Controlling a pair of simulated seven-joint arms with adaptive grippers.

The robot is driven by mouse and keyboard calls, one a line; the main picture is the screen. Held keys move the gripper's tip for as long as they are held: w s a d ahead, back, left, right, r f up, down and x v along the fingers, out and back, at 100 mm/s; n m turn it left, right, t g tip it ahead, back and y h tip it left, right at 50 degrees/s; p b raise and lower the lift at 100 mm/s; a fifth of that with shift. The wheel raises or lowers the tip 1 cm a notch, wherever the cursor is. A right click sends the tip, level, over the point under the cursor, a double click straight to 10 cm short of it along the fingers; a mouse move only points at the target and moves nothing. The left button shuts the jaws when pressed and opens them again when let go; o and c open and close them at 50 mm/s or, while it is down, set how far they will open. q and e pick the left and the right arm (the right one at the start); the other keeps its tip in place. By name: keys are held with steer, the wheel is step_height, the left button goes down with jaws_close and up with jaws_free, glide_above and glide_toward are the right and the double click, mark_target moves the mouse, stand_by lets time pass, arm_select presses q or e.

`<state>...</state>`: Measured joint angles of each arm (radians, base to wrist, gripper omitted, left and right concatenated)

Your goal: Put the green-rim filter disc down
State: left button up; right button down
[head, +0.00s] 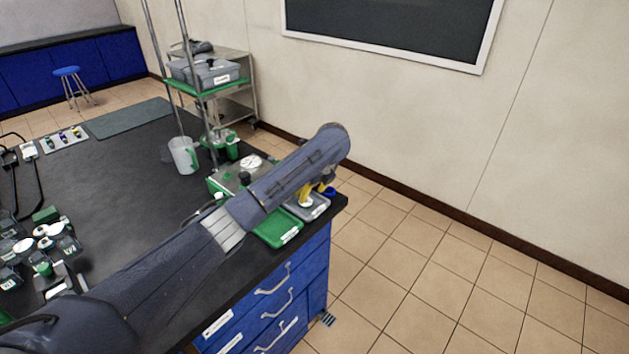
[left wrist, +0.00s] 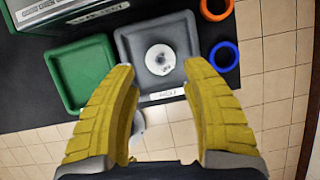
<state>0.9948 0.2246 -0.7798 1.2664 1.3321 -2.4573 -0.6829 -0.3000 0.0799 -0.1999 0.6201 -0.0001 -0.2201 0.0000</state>
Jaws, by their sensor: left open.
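A white round disc (left wrist: 160,59) with a grey centre and a small dark mark lies in the grey tray (left wrist: 185,32). I cannot make out a green rim on it. In the left wrist view my left gripper (left wrist: 160,100) has its two yellow fingers spread wide, with nothing between them. The disc lies beyond the fingertips, roughly centred between them. In the head view the left gripper (head: 308,190) is over the grey tray (head: 318,211) at the bench corner, partly hidden by my arm. The right gripper is not in view.
A green tray (left wrist: 78,78) sits left of the grey tray. A blue ring (left wrist: 235,57) and an orange ring (left wrist: 217,17) lie to its right. A beaker (head: 182,155) and a metal stand are farther back. The bench's middle is clear.

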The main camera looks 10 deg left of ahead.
arm_select(q)
steer(key=shift+v, duration=3.05)
steer(key=s+d+f+n+t+h, duration=0.2)
steer(key=s+d+f+n+h, duration=0.35)
steer(key=d, duration=0.25)
steer(key=s+d+f+n+t+h, duration=0.2)
steer(key=s+d+f+n+h, duration=0.2)
steer(key=d+f, duration=0.35)
steer(key=s+a+f+n+y, duration=0.1)
steer(key=s+a+f+n, duration=0.3)
steer(key=f, duration=0.8)
steer(key=s+a+f+n+g+y, duration=0.15)
steer(key=s+a+f, duration=0.35)
steer(key=f, duration=0.8)
steer(key=s+a+f+n+y, duration=0.1)
steer(key=s+a+f+n, duration=0.35)
steer(key=f, duration=0.75)
steer(key=s+a+f+g+y, duration=0.1)
steer(key=s+a+f, duration=0.2)
steer(key=s+f, duration=0.7)
steer(key=s+a+f+g+y, duration=0.1)
steer(key=s+a+f, duration=0.35)
steer(key=s, duration=0.95)
steer(key=s+a+f+g, duration=0.1)
steer(key=s+f, duration=0.2)
steer(key=s, duration=0.8)
steer(key=s+a+f+n, duration=0.1)
steer(key=s+f, duration=0.3)
steer(key=s, duration=0.7)
steer(key=shift+g, duration=0.35)
